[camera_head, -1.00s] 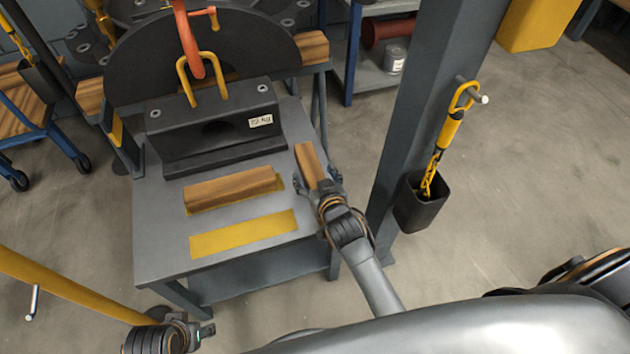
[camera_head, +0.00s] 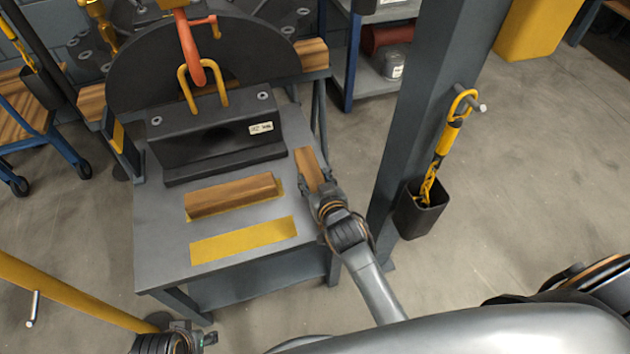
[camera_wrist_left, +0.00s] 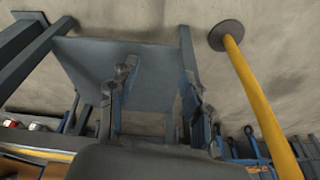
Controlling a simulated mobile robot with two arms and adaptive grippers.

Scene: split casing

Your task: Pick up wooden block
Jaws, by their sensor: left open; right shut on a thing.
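A wooden block (camera_head: 309,167) lies at the right edge of the grey table (camera_head: 165,252). My right gripper (camera_head: 317,186) is shut on its near end, with a finger on each side; I cannot tell whether the block is lifted off the top. A second wooden block (camera_head: 233,196) lies on the table, partly over a yellow marking, left of my right gripper. My left gripper (camera_head: 208,338) is low at the bottom left, away from the table top. In the left wrist view its fingers (camera_wrist_left: 160,82) are spread apart with nothing between them.
A black casing part (camera_head: 222,132) with a yellow handle and an orange hook above it stands behind the blocks. An empty yellow strip (camera_head: 244,240) marks the table front. A grey post (camera_head: 425,110) with a black holder (camera_head: 421,208) stands right of the table. A yellow pole (camera_wrist_left: 262,100) is near my left gripper.

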